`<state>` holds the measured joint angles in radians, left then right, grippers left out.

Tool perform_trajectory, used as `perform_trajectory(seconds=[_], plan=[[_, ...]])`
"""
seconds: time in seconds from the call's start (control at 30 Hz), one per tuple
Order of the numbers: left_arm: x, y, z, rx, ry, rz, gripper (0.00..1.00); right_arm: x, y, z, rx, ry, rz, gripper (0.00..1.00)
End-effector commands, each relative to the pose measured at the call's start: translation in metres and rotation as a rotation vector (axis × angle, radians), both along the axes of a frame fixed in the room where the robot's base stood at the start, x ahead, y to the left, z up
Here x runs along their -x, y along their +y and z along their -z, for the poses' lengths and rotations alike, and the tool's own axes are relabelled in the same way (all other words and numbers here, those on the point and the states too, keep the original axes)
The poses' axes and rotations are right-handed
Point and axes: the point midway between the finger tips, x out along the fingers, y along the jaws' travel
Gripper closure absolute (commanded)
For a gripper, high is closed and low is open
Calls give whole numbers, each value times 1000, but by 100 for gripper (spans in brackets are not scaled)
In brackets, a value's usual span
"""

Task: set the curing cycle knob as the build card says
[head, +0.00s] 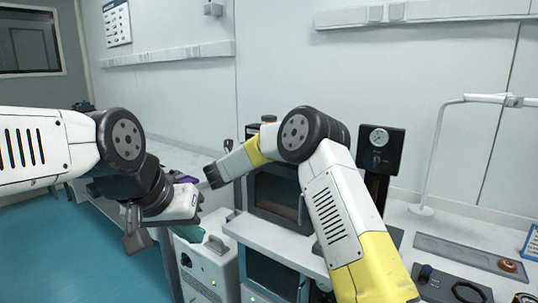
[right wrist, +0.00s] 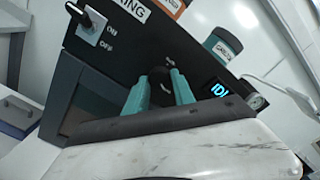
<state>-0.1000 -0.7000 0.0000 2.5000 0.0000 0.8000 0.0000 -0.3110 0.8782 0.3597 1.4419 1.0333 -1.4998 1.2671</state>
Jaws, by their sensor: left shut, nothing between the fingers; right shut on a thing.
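In the right wrist view, my right gripper (right wrist: 160,80) has its teal fingers closed around a dark knob (right wrist: 158,73) on a black panel (right wrist: 125,52). The fingers cover much of the knob, and its pointer cannot be read. A toggle switch (right wrist: 90,28) marked ON and OFF is at the panel's upper left. A lit display (right wrist: 217,91) to the right shows blue letters, partly cut off. In the head view my left gripper (head: 187,232) is shut and empty, left of the oven (head: 277,192). My right arm hides part of the oven. No build card is readable.
A white machine (head: 208,268) stands below my left gripper. A gauge box (head: 380,148) stands right of my right arm. A grey tray (head: 470,256) lies on the right bench. A blue-edged card (head: 531,242) is cut off at the right edge.

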Motion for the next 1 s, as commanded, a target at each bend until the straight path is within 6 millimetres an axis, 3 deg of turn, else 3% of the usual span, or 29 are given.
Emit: perform_trajectory(seconds=[0.37, 1.0], plan=[[0, 0, 0, 0, 0, 0, 100, 1, 1, -1, 179, 129, -2, 100], [0, 0, 0, 0, 0, 0, 100, 1, 2, -1, 671, 486, -2, 100]])
